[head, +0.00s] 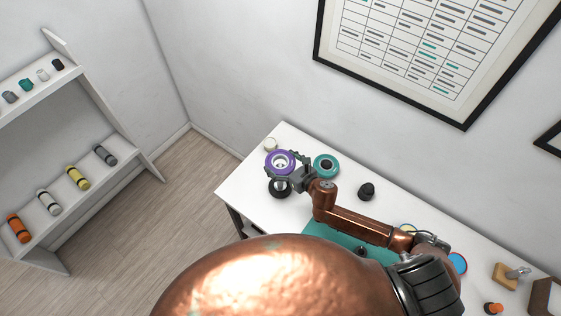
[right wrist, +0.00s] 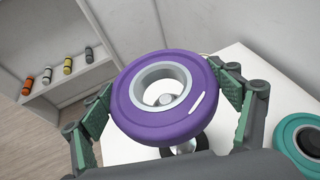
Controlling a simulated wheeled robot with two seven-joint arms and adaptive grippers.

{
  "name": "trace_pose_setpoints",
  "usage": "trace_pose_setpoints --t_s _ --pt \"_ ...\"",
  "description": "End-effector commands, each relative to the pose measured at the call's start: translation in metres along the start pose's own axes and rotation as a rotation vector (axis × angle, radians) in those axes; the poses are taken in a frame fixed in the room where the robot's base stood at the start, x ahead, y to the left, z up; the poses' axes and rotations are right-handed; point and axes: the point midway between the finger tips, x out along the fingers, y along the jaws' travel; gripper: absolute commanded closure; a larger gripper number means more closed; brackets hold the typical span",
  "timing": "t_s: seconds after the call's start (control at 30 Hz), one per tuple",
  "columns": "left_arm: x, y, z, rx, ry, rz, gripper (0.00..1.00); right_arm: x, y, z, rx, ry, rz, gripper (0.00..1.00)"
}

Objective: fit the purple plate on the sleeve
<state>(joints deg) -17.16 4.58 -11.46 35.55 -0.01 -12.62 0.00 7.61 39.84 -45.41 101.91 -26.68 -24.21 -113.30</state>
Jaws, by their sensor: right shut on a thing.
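The purple plate (head: 280,163) is a thick ring with a pale grey inner rim. It also shows in the right wrist view (right wrist: 150,125), slightly tilted to the camera. My right gripper (head: 289,167) is shut on it, with its green-padded fingers on opposite sides of the rim. A metal post, apparently the sleeve (right wrist: 166,100), shows its round end inside the plate's hole. Shiny metal and a dark base (head: 279,188) show below the plate. The plate hides most of the post, so I cannot tell how far the hole is around it. My left gripper is out of view.
A teal plate (head: 326,166) lies close to the right of the gripper. A black weight (head: 367,191) stands farther right on the white table (head: 243,192). A pale round item (head: 271,144) sits at the back corner. A wall rack (head: 98,172) holds several cylinders at left.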

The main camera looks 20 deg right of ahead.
Motion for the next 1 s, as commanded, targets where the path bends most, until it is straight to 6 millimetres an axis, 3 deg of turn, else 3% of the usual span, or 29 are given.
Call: trace_pose_setpoints --t_s 1.0 --pt "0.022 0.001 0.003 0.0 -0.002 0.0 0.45 0.011 0.001 -0.025 -0.001 -0.003 0.002 0.59"
